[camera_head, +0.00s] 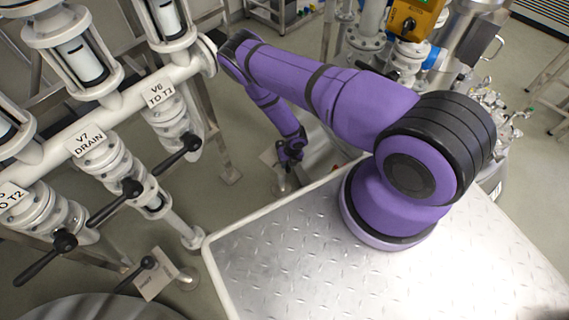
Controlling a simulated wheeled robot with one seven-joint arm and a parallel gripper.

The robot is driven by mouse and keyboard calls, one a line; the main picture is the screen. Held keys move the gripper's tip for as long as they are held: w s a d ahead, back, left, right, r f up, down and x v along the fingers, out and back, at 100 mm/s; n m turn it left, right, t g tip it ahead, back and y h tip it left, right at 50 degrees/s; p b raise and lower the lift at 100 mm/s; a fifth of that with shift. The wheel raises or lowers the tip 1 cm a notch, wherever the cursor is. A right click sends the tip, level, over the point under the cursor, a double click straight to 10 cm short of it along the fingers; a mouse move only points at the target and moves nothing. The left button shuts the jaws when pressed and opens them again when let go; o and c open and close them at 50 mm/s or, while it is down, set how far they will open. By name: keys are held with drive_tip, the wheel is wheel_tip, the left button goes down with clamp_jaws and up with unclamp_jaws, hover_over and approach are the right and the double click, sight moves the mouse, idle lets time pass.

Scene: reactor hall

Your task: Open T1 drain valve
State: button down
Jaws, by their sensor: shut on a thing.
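My purple arm reaches from the plate on the right, over and down to the middle of the view. My gripper (290,157) is small, dark and far down near the floor. It is shut on what looks like a dark valve handle, beside a small grey plate (268,157). The fingers and the handle blend together, so the handle's angle and the valve body cannot be made out. No label reading T1 drain is legible there.
White pipework on the left carries black-levered valves labelled V6 TO T1 (160,94) and V7 DRAIN (88,143). Another black lever (148,263) sits by a grey plate at lower left. A metal tread-plate deck (290,255) fills the front. An orange device (412,18) stands behind.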

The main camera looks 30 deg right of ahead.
drive_tip(key=shift+d, duration=0.15)
drive_tip(key=c, duration=1)
unclamp_jaws()
drive_tip(key=shift+o, duration=0.2)
wheel_tip(320, 180, up, 11)
drive_tip(key=d, duration=0.2)
drive_tip(key=shift+s+f, duration=0.2)
drive_tip(key=shift+s, duration=0.05)
